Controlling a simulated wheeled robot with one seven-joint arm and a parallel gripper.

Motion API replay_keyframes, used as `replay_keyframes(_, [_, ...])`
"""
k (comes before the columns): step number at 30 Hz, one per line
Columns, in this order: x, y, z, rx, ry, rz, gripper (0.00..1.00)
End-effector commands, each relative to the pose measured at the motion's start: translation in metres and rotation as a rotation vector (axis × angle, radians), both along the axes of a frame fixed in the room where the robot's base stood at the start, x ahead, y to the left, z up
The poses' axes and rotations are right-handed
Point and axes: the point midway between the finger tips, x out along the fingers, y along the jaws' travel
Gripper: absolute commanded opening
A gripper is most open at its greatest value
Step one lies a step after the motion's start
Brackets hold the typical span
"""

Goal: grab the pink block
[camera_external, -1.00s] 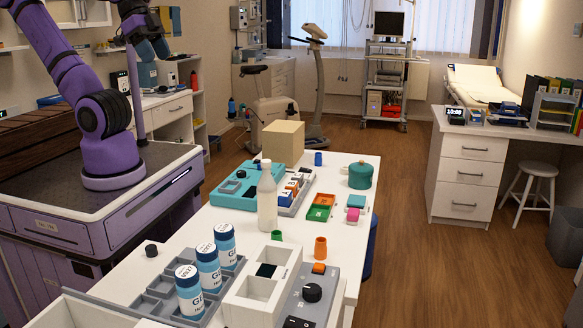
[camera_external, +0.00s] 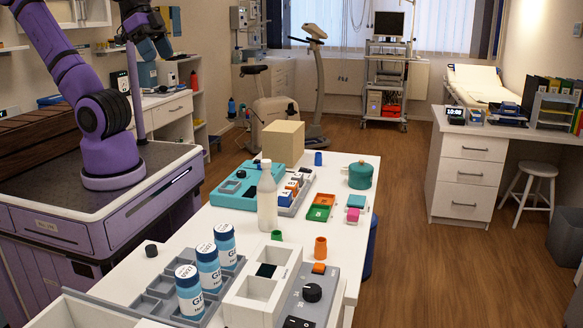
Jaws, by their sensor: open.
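My gripper (camera_external: 158,54) is at the upper left, raised beside the side counter and far from the pink block. It is open, with nothing visible in it, though its fingers are small and dark in this view.
A green and orange tray (camera_external: 319,212) lies left of the pink block, and a teal pot (camera_external: 360,176) stands behind it. A white bottle (camera_external: 267,200), a beige box (camera_external: 284,139) and an orange cup (camera_external: 320,248) also stand on the table (camera_external: 342,258). Bare tabletop lies before the block.

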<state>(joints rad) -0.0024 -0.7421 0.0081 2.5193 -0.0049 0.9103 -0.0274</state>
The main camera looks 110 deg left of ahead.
Motion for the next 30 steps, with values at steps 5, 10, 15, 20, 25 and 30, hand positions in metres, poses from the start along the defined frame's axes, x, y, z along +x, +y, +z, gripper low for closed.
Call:
replay_keyframes(5, [0.038,0.005,0.008,-0.117,0.046,0.172,0.66])
replay_keyframes(10, [0.087,0.014,0.012,-0.257,0.106,0.411,0.66])
replay_keyframes(15, [0.139,0.026,0.008,-0.377,0.165,0.663,0.66])
replay_keyframes(20, [0.188,0.04,-0.004,-0.472,0.215,0.906,0.66])
replay_keyframes(25, [0.24,0.058,-0.025,-0.554,0.261,1.17,0.66])
replay_keyframes(30, [0.289,0.077,-0.055,-0.617,0.294,1.439,0.66])
